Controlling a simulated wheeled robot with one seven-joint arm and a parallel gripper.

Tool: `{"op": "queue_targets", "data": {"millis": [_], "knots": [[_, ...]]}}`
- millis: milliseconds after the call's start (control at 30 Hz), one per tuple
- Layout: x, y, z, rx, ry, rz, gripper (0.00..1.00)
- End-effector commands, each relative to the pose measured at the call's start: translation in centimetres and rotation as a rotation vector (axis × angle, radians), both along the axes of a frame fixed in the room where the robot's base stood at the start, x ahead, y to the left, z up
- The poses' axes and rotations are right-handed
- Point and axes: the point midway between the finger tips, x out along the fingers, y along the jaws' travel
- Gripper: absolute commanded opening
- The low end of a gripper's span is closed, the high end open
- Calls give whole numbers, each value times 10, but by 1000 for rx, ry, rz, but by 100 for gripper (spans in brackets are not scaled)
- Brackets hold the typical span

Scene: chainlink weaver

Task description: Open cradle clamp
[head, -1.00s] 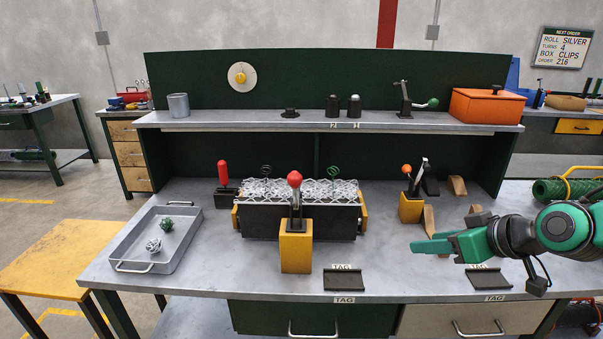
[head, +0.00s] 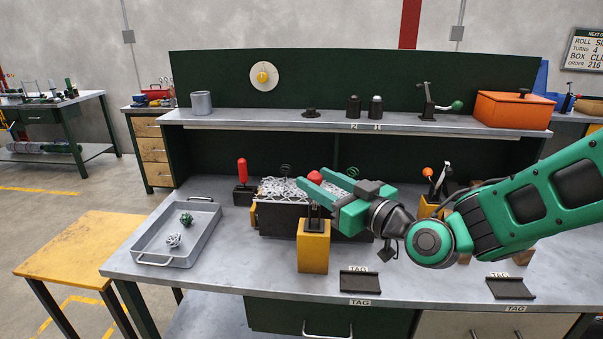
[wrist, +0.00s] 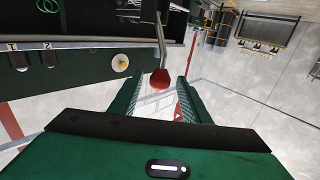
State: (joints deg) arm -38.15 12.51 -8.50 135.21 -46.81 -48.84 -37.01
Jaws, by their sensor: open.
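The cradle clamp stands at the front of the cradle (head: 278,217), with a yellow block (head: 313,250) and a lever topped by a red knob (head: 314,177). My gripper (head: 309,179) is open, its two green fingers on either side of the red knob. In the wrist view the knob (wrist: 160,79) shows between the fingertips, with its grey lever rod (wrist: 161,38); I see no clear contact. The cradle holds silver mesh (head: 281,189). My gripper hides part of the lever and the cradle's right side.
A second clamp with an orange knob (head: 427,172) stands behind my arm. A grey tray (head: 206,236) with two small wire balls lies at left. A red-handled tool (head: 242,171) stands left of the cradle. Black tag holders (head: 360,283) lie at the front edge.

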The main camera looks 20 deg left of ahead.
Motion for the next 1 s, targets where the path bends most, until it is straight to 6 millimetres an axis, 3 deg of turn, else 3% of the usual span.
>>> {"op": "queue_targets", "data": {"millis": [100, 300, 733, 767, 933, 1000], "knots": [[10, 19, 0, -1, -1, 4, 43], [23, 40, 0, -1, -1, 2, 43], [29, 47, 0, -1, 1, 0, 43], [29, 47, 0, -1, 1, 0, 41], [29, 47, 0, -1, 1, -1, 0], [29, 47, 0, -1, 1, -1, 0]]}}
